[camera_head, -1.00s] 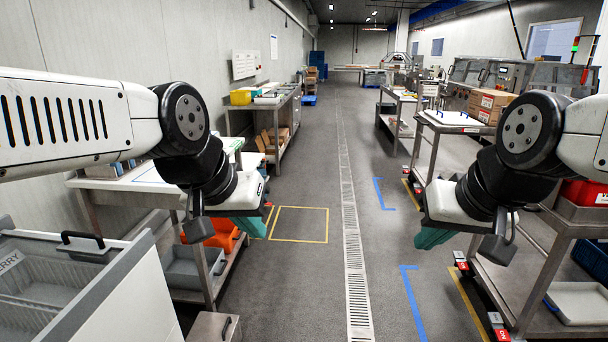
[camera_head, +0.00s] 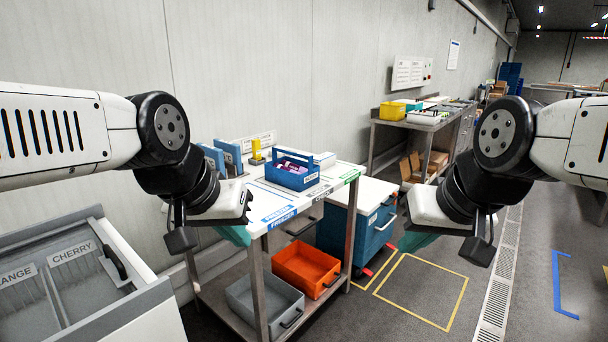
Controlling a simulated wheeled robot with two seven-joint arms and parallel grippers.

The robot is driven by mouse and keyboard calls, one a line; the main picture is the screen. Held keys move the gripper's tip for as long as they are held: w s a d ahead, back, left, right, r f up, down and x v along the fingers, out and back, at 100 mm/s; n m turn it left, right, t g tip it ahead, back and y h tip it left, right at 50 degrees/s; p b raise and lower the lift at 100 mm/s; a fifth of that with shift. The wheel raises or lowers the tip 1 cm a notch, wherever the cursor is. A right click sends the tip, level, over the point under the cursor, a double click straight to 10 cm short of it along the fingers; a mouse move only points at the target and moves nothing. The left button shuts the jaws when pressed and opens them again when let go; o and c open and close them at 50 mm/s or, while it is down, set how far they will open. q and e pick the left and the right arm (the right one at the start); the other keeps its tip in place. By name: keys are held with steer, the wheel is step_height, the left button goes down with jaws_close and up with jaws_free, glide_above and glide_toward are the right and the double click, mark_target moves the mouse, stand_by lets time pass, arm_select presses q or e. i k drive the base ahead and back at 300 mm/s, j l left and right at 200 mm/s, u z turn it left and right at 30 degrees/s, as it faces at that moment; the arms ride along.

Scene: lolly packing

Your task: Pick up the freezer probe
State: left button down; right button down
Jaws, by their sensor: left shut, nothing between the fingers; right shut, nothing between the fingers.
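I cannot pick out the freezer probe for certain. A small yellow upright item (camera_head: 257,152) stands at the back of the white worktable (camera_head: 262,205), and it is too small to identify. A blue tote (camera_head: 291,177) with purple items stands near it. My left gripper (camera_head: 236,235) has teal fingers, is shut and empty, and appears in front of the table's left end. My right gripper (camera_head: 416,243) is shut and empty, right of the table above the floor. Both point away from me.
An orange bin (camera_head: 306,270) and a grey bin (camera_head: 264,304) sit on the table's lower shelf. A blue cart (camera_head: 372,222) stands beside it. A freezer chest marked CHERRY (camera_head: 150,305) is at front left. The yellow-marked floor square (camera_head: 421,291) is clear.

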mark_target(256, 147)
steer(key=i+l+u, duration=0.4)
steer(key=l+u, duration=0.15)
steer(key=i+l+u, duration=0.25)
steer(key=l, duration=0.2)
steer(key=k, duration=0.1)
